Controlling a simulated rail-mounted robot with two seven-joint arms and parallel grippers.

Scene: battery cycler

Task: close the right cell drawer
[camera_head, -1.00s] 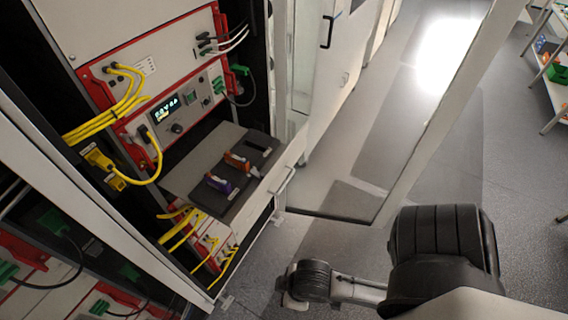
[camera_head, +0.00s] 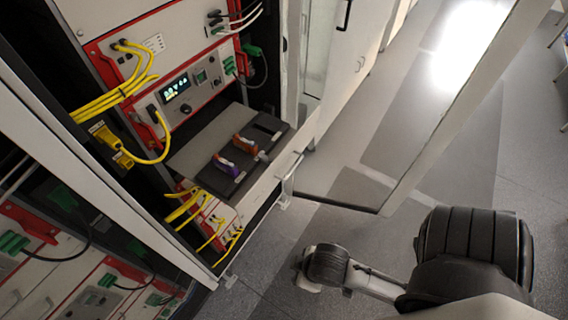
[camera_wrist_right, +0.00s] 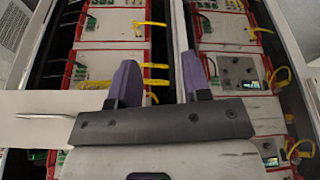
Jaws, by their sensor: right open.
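The cell drawer (camera_head: 268,190) stands pulled out of the rack in the head view. Its pale front carries a bar handle (camera_head: 291,171). Inside, a black tray (camera_head: 216,180) holds a purple cell (camera_head: 225,165) and an orange cell (camera_head: 244,144). My right gripper (camera_wrist_right: 158,80) shows in the right wrist view, with two purple fingers apart and nothing between them. A pale panel with a thin rod (camera_wrist_right: 42,117) lies left of it; I cannot tell whether this is the drawer front. The head view shows part of my arm at the bottom right, but no gripper. My left gripper is not in view.
A red-edged cycler unit (camera_head: 190,95) with a lit display and yellow cables (camera_head: 125,95) sits behind the drawer. Grey floor (camera_head: 345,220) lies open in front of the drawer.

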